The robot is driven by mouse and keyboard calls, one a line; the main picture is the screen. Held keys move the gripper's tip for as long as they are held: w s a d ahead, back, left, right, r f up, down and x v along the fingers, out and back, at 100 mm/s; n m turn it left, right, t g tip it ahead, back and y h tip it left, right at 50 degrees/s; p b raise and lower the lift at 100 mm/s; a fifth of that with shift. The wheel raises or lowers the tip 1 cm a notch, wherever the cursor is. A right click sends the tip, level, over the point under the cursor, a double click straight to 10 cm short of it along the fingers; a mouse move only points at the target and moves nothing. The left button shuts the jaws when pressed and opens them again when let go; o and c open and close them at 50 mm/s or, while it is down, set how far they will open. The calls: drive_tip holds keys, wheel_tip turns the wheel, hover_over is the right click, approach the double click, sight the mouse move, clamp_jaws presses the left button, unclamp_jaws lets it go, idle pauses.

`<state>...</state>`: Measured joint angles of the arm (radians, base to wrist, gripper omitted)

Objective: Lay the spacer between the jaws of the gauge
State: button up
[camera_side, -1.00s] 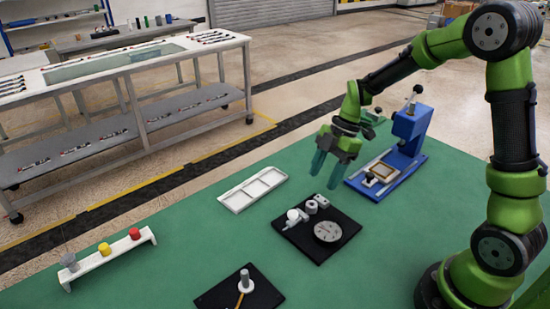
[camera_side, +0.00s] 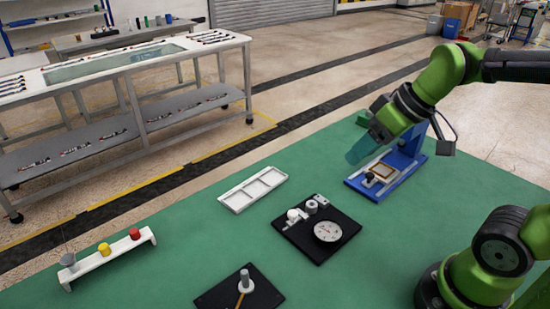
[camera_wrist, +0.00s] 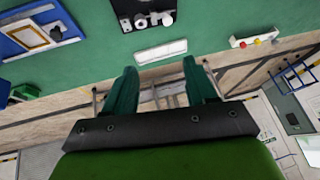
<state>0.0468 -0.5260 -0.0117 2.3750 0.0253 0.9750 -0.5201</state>
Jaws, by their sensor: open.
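The gauge (camera_side: 318,247) appears to be the black plate with a round pale dial (camera_side: 327,231) and small light blocks and cylinders (camera_side: 297,214) at its far side. Part of it shows at the top of the wrist view (camera_wrist: 124,9). I cannot tell which piece is the spacer; a grey cylinder (camera_side: 246,279) stands on a smaller black plate at the front, beside an orange stick. My gripper (camera_side: 362,150) is in the air near the blue press, beyond the gauge and to its right. Its teal fingers (camera_wrist: 161,80) are apart, with nothing between them.
The blue press (camera_side: 408,150) stands at the back right, with a framed pad on its base. A white compartment tray (camera_side: 237,207) lies left of the gauge. A white rack (camera_side: 110,257) holds grey, yellow and red pieces. Green table surface is clear between them.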

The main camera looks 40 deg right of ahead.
drive_tip(key=s+m, duration=0.1)
drive_tip(key=s+m+t, duration=0.1)
drive_tip(key=m, duration=0.1)
drive_tip(key=s+m, duration=0.1)
drive_tip(key=shift+a+r+m+t, duration=0.3)
drive_tip(key=shift+a+r, duration=0.05)
drive_tip(key=shift+r, duration=0.05)
